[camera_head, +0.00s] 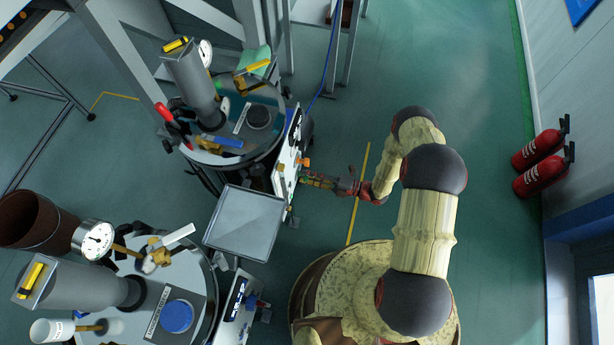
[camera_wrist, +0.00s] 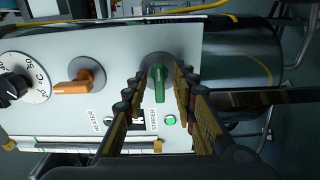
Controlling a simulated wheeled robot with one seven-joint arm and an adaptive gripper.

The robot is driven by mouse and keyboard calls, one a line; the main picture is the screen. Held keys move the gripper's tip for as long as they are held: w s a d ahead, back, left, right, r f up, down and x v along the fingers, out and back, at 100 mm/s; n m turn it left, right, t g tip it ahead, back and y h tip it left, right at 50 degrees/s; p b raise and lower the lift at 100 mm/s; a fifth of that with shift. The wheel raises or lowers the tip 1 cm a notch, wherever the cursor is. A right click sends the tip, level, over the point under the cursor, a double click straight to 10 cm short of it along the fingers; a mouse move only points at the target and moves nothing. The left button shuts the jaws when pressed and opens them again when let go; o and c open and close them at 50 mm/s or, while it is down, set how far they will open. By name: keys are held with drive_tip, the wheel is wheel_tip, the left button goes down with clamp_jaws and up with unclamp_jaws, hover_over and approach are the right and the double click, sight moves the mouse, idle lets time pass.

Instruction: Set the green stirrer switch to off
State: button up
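The green stirrer switch (camera_wrist: 159,84) is on a white panel (camera_wrist: 60,125) in the wrist view, with its handle pointing down in the picture. The word STIRRER is printed below it, and a small green lamp (camera_wrist: 170,119) there looks lit. My gripper (camera_wrist: 157,80) is open, with one finger on each side of the green handle. There seems to be a gap on both sides, but I cannot tell how deep the fingertips reach. In the head view, my gripper (camera_head: 308,179) is at the face of the upper machine's panel (camera_head: 287,160), and the green switch cannot be made out.
Left of the green switch are an orange heater switch (camera_wrist: 80,84), its handle pointing left, and a black dial (camera_wrist: 15,87). A grey tray (camera_head: 245,222) stands beside the panel. A second machine is at lower left. Open floor (camera_head: 480,100) lies to the right.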

drive_tip(key=shift+w+a, duration=0.1)
drive_tip(key=shift+a, duration=0.15)
drive_tip(key=shift+c, duration=0.6)
clamp_jaws()
